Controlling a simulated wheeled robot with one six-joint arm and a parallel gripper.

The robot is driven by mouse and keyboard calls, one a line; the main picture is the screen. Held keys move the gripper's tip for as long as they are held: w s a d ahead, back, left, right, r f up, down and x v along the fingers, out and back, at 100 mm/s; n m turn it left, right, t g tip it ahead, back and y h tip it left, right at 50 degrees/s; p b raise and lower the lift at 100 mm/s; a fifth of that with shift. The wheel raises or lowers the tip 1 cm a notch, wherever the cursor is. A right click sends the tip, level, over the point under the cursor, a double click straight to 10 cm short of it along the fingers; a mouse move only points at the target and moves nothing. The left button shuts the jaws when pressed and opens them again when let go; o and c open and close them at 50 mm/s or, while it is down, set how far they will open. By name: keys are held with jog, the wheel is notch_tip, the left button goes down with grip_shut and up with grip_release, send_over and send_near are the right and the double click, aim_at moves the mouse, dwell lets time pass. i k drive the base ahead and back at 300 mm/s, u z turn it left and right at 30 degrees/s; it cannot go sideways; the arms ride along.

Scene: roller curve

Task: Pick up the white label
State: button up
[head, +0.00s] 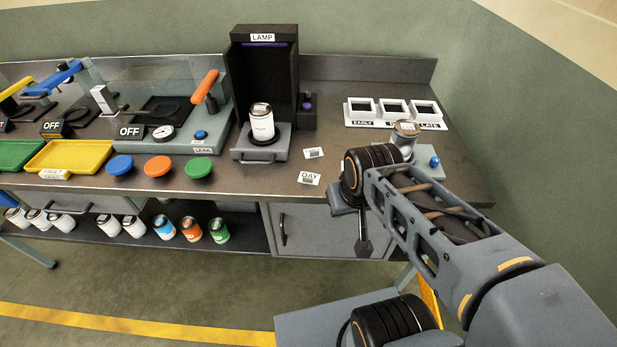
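Two small white labels lie flat on the grey bench top, to the right of the lamp box. The farther label (313,152) has small dark print. The nearer label (309,178) reads "DAY" with a dark patch under the word. My gripper (359,228) is at the bench's front edge, to the right of and nearer than the labels, apart from both. Its wrist hides part of it, and I cannot make out whether the fingers are open or shut.
The black lamp box (264,75) holds a white can (262,122) on its tray. A white three-slot rack (392,112) stands at the back right, with another can (405,136) in front. Coloured round pads (158,166) lie left of the labels.

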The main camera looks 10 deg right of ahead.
aim_at(311, 179)
jog(key=z, duration=1.65)
jog(key=k, duration=0.85)
jog(key=u, duration=1.5)
jog(key=i, duration=0.5)
